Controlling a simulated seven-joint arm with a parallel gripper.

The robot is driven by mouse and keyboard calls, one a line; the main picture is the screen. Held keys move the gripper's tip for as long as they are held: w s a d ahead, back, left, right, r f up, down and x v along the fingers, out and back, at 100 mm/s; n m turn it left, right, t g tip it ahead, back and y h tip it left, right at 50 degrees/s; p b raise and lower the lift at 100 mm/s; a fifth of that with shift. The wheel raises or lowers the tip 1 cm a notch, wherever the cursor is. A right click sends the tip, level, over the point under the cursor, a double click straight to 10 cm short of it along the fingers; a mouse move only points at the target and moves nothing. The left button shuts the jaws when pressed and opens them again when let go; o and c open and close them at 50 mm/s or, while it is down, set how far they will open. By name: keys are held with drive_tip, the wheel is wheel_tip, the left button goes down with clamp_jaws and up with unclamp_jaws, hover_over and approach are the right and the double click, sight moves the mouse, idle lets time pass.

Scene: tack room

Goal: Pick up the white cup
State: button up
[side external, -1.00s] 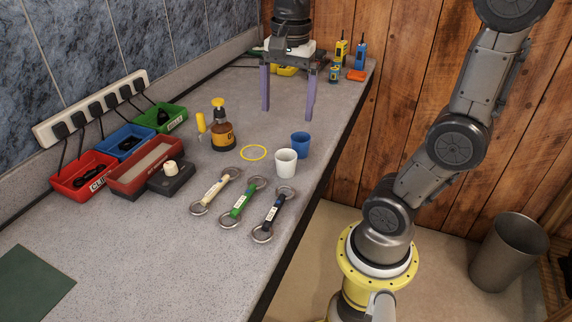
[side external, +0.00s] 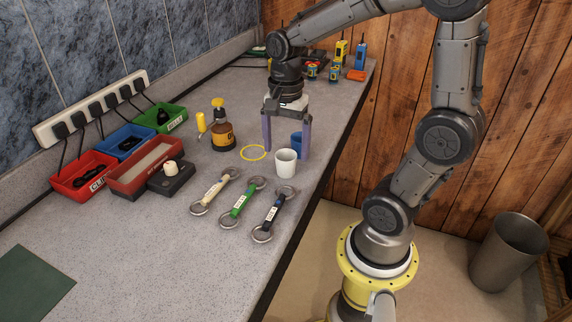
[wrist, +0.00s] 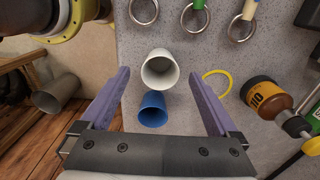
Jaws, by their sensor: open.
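The white cup (side external: 286,163) stands upright on the speckled grey counter, and it also shows in the wrist view (wrist: 160,70). A blue cup (wrist: 153,110) stands close beside it; in the side view it is partly hidden behind a finger of my gripper. My gripper (side external: 287,152) points down with its purple fingers apart, just behind the white cup in the side view. In the wrist view my gripper (wrist: 160,92) is open, and both cups appear between the lines of its fingers. Nothing is held.
Bits with rings (side external: 239,203) lie in front of the cup. A yellow ring (side external: 253,152) and an amber bottle (side external: 222,132) are to its left. The counter's edge drops off on the right, with a grey bin (side external: 506,252) on the floor.

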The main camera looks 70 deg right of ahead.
sight(286, 157)
drive_tip(key=shift+f, duration=1.8)
drive_tip(key=c, duration=1.4)
